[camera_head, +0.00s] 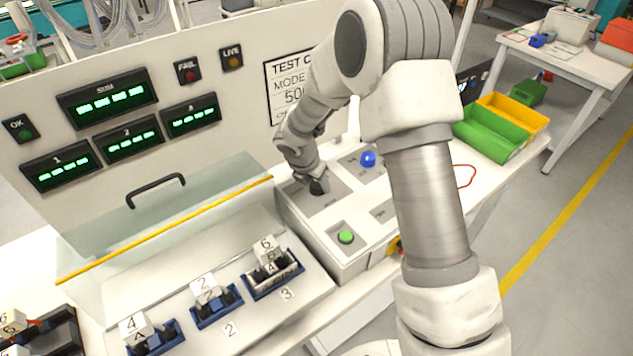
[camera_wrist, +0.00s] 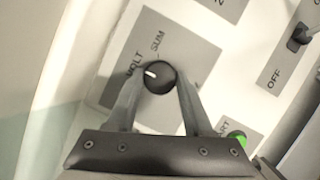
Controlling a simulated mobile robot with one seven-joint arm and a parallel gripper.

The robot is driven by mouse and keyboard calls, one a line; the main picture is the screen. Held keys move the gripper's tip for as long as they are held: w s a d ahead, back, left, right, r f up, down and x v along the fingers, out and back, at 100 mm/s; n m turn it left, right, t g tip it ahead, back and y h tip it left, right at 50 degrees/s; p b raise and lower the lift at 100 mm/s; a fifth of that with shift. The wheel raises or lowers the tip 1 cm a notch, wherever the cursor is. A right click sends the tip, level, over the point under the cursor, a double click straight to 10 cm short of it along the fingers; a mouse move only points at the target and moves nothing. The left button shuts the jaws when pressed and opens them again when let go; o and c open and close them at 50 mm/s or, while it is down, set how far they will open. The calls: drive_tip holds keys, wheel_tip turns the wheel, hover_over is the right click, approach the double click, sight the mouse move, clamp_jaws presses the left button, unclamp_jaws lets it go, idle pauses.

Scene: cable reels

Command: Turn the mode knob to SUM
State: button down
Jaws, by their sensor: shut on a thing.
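The mode knob (camera_wrist: 162,80) is a round black knob with a white pointer mark, on a grey plate (camera_wrist: 186,117) of the white console. In the wrist view the pointer aims left and slightly up, at the VOLT label (camera_wrist: 133,62). The SUM label (camera_wrist: 158,41) is above the knob. My gripper (camera_head: 318,187) is at the knob, with one finger on each side, shut on it. In the head view my gripper mostly hides the knob.
A green button (camera_head: 346,237) is close to the knob plate. The tilted clear cover (camera_head: 160,215) stands left of the console. Green (camera_head: 490,138) and yellow bins are at right.

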idle(0.3)
drive_tip(key=m, duration=0.2)
drive_tip(key=m+g+h, duration=0.1)
drive_tip(key=m, duration=0.2)
drive_tip(key=shift+w+a+m+h+b, duration=0.15)
drive_tip(key=shift+m+h+b, duration=0.15)
drive_tip(key=shift+b, duration=0.1)
drive_tip(key=m+g, duration=0.1)
drive_tip(key=m, duration=0.2)
drive_tip(key=m+g, duration=0.1)
drive_tip(key=m, duration=0.2)
drive_tip(key=shift+w+g+b, duration=0.15)
drive_tip(key=shift+g+b, duration=0.15)
drive_tip(key=shift+g, duration=0.1)
drive_tip(key=shift+m+h, duration=0.3)
drive_tip(key=shift+c, duration=1.5)
unclamp_jaws()
drive_tip(key=v, duration=1.7)
drive_tip(key=shift+r+b, duration=0.25)
drive_tip(key=shift+b, duration=0.05)
